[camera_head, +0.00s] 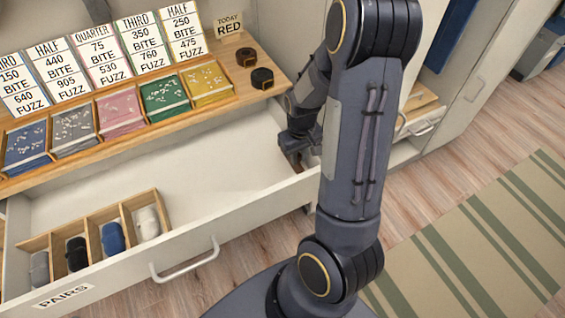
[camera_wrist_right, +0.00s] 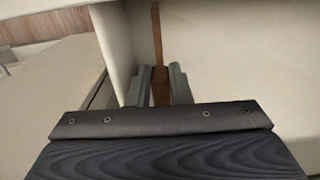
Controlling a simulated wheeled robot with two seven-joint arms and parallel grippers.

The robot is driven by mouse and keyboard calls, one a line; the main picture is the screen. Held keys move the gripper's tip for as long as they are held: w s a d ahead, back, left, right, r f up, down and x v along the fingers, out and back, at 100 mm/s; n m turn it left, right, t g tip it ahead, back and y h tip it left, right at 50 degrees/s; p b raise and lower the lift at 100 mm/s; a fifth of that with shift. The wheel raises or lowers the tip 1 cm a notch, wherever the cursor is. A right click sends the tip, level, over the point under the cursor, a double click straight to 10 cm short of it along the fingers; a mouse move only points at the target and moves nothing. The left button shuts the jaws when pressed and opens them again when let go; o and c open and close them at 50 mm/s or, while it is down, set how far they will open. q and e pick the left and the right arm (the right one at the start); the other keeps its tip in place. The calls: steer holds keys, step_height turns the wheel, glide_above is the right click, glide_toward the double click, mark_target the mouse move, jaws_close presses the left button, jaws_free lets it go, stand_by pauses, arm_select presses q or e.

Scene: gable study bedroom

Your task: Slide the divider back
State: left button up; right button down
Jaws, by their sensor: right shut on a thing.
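The wooden divider (camera_wrist_right: 156,38) shows in the right wrist view as a thin brown upright strip between pale drawer surfaces. My right gripper (camera_wrist_right: 158,88) is shut on it, with one grey finger on each side. In the head view my right gripper (camera_head: 298,160) reaches down into the right end of the open white drawer (camera_head: 190,245), where my arm hides most of the divider. My left gripper is not in view.
A wooden sock organiser (camera_head: 128,208) with several compartments sits at the drawer's left end. The drawer floor between it and my gripper is clear. A striped rug (camera_head: 480,240) lies right.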

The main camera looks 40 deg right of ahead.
steer(key=shift+s+d, duration=0.1)
steer(key=shift+d, duration=0.4)
steer(key=c, duration=1.3)
jaws_free()
steer(key=shift+a, duration=0.1)
